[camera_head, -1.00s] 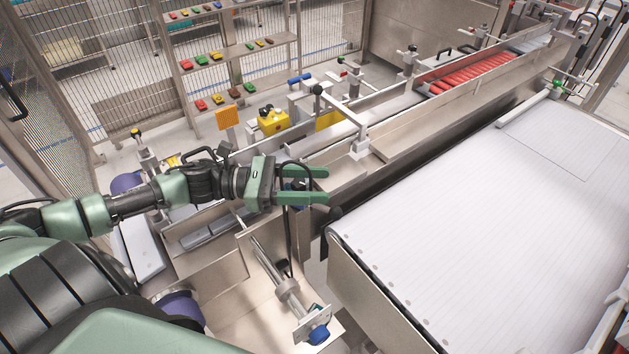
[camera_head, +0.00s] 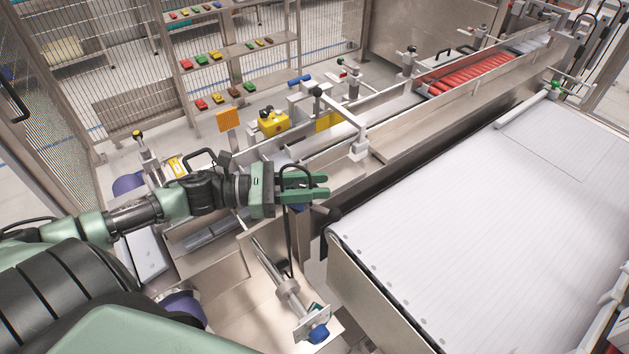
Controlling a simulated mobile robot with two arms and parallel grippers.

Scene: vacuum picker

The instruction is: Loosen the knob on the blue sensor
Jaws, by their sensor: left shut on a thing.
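My left gripper (camera_head: 325,186) reaches in from the left over the front end of the line, its green fingers nearly together on a small thing, apparently the knob. The knob is hidden by the fingers. A small bluish part (camera_head: 299,207), possibly the blue sensor, shows just under the lower finger, with a dark cable beside it. Another blue round part (camera_head: 318,333) sits on a bracket at the end of a metal rod below, apart from the gripper. My right gripper is not in view.
A metal rail with a post (camera_head: 358,150) stands behind. A yellow box (camera_head: 272,122) and red rollers (camera_head: 470,75) are farther back.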

